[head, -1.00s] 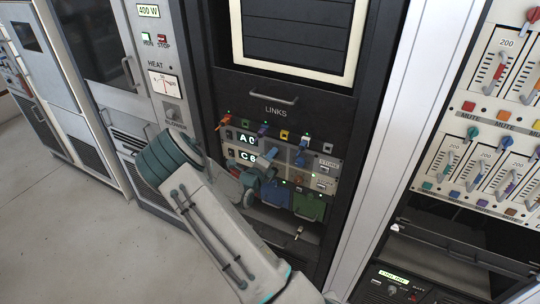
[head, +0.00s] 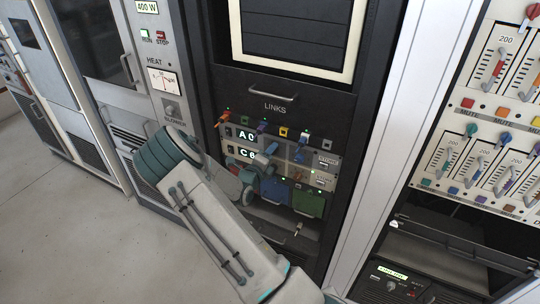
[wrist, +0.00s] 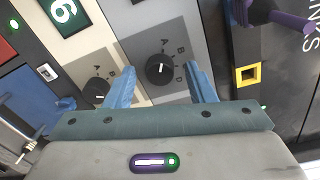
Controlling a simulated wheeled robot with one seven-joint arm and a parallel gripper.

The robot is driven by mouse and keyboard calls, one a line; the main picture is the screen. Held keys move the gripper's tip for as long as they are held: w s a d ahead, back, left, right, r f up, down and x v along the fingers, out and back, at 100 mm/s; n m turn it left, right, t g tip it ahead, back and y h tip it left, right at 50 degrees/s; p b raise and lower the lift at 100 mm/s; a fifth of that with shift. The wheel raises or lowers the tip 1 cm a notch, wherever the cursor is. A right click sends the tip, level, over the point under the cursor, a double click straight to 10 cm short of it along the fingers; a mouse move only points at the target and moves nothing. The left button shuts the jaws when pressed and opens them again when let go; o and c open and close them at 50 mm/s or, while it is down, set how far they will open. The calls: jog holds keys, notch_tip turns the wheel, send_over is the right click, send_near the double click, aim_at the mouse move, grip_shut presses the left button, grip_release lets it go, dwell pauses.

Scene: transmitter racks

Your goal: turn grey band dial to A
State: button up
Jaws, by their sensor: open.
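The grey band (wrist: 150,18) runs beside a cream band in the wrist view. Its black dial (wrist: 160,70) has a white mark pointing roughly up in the picture, on the side of the printed A. The letters are small, so I cannot tell its exact setting. My gripper (wrist: 161,77) is open, with one blue finger on each side of this dial; I cannot tell whether they touch it. In the head view my gripper (head: 268,172) is at the rack's two bands and hides part of them. The upper display there seems to read A0 (head: 240,134).
A second black dial (wrist: 97,88) on the cream band (wrist: 92,62) is close to the left finger. A yellow-framed socket (wrist: 247,75) and a purple plug (wrist: 280,18) are at the right. Blue and green box fronts (head: 309,204) are below the bands in the head view.

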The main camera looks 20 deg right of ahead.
jog(key=b+v, duration=0.2)
jog(key=v, duration=1.1)
jog(key=shift+s+a+b, duration=0.2)
jog(key=shift+s+b, duration=0.1)
jog(key=shift+r, duration=0.1)
